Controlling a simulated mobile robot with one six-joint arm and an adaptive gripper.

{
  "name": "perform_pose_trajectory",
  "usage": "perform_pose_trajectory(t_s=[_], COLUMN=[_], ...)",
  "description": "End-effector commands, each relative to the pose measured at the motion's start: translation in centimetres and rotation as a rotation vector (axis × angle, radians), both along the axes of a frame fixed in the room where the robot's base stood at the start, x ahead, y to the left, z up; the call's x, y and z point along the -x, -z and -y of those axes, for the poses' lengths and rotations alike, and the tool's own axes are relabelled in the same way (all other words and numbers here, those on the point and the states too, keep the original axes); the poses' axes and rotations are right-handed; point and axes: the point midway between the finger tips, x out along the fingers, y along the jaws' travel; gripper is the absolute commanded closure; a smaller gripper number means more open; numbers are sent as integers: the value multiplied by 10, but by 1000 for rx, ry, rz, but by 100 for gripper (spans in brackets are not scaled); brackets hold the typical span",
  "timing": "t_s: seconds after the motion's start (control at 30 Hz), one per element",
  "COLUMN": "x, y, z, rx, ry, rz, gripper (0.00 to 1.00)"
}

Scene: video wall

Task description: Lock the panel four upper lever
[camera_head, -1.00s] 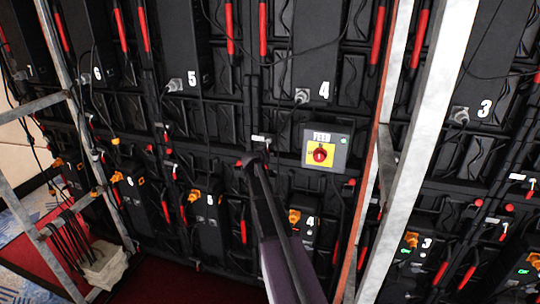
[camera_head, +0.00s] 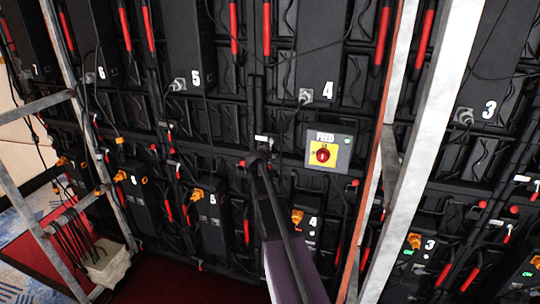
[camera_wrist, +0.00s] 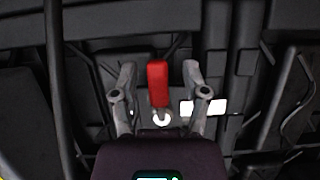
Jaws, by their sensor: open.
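A red lever (camera_wrist: 158,84) with a round pale pivot at its lower end stands upright in the wrist view. My gripper (camera_wrist: 159,68) is open, with one finger on each side of the lever and a visible gap to both; I cannot tell how deep the fingers reach. In the head view my gripper (camera_head: 258,156) is at the dark panel frame, below and left of the white number 4 (camera_head: 328,90). There the lever is hard to tell from my gripper; a small red part (camera_head: 243,163) shows just left of it.
A grey FEED box (camera_head: 324,148) with a red knob on yellow is right of my gripper. Pale metal posts (camera_head: 416,150) stand farther right. Black cables hang across the wall. A white label (camera_wrist: 200,107) is right of the lever. A cable-filled bin (camera_head: 105,265) is at lower left.

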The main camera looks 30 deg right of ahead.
Motion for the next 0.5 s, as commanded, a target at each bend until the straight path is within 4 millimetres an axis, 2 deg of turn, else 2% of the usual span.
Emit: perform_pose_trajectory(t_s=[0.27,0.5], x=[1,5], y=[0,0], z=[1,5], rx=[12,90], ry=[1,1], rz=[-14,-101], gripper=[41,41])
